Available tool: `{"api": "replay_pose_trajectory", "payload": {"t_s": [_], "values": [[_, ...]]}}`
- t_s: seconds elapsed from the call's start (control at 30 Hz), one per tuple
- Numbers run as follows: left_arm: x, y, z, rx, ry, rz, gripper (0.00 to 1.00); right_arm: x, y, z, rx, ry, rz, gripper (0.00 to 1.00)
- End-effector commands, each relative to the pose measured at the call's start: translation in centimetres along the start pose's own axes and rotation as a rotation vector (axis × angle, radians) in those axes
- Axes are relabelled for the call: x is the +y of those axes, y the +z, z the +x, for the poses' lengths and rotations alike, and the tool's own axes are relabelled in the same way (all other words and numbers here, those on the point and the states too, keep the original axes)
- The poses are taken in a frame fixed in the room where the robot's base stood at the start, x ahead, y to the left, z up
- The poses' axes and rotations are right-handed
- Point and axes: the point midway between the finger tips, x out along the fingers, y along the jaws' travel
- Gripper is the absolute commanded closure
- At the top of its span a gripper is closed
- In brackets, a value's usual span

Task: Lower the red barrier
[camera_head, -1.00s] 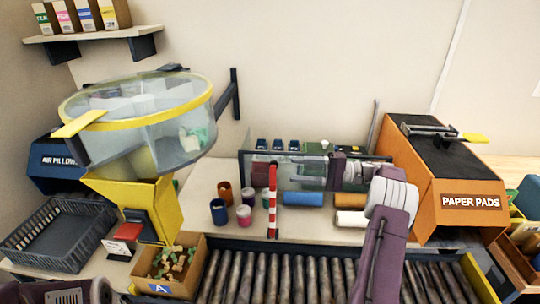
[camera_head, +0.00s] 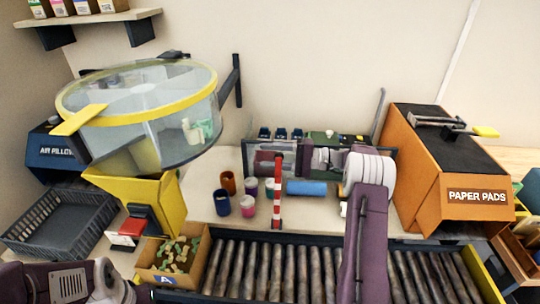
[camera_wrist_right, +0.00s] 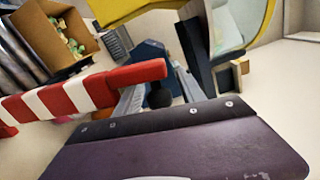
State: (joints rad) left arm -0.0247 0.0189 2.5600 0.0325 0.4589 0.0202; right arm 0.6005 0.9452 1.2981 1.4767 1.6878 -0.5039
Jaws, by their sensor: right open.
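The red barrier (camera_head: 277,190) is a red-and-white striped arm standing upright at the back edge of the roller conveyor. In the right wrist view the barrier (camera_wrist_right: 75,97) crosses from the left, its red end near the middle. My right gripper (camera_head: 290,158) reaches in from the right at the height of the barrier's upper end. Its jaws (camera_wrist_right: 158,92) are open, and the barrier's end lies close in front of them. I cannot tell whether they touch. Only part of my left arm shows at the lower left; its gripper is out of view.
The roller conveyor (camera_head: 300,270) runs along the front. Several cups (camera_head: 222,202) and a blue roll (camera_head: 306,188) stand behind it. A carton (camera_head: 172,262) marked A is at left, below the yellow hopper (camera_head: 150,200). The orange paper pads machine (camera_head: 470,205) is at right.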

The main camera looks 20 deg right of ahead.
Motion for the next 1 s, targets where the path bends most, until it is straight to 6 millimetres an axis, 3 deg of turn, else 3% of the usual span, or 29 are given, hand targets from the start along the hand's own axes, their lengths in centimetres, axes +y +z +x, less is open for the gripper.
{"api": "replay_pose_trajectory", "payload": {"t_s": [0.1,0.27,0.3,1.0], "values": [[0.00,0.00,0.03,0.000,0.000,0.000,1.00,0.02,0.00,0.00,0.000,0.000,0.000,0.53],[0.00,0.00,0.03,0.000,0.000,0.000,1.00,0.03,0.00,-0.01,0.000,0.000,0.000,0.97],[0.00,0.00,0.03,0.000,0.000,0.000,1.00,0.04,0.00,-0.01,0.000,0.000,0.001,1.00],[0.00,0.00,0.03,0.000,0.000,0.000,1.00,0.05,0.02,-0.03,-0.001,0.000,0.001,1.00]]}}
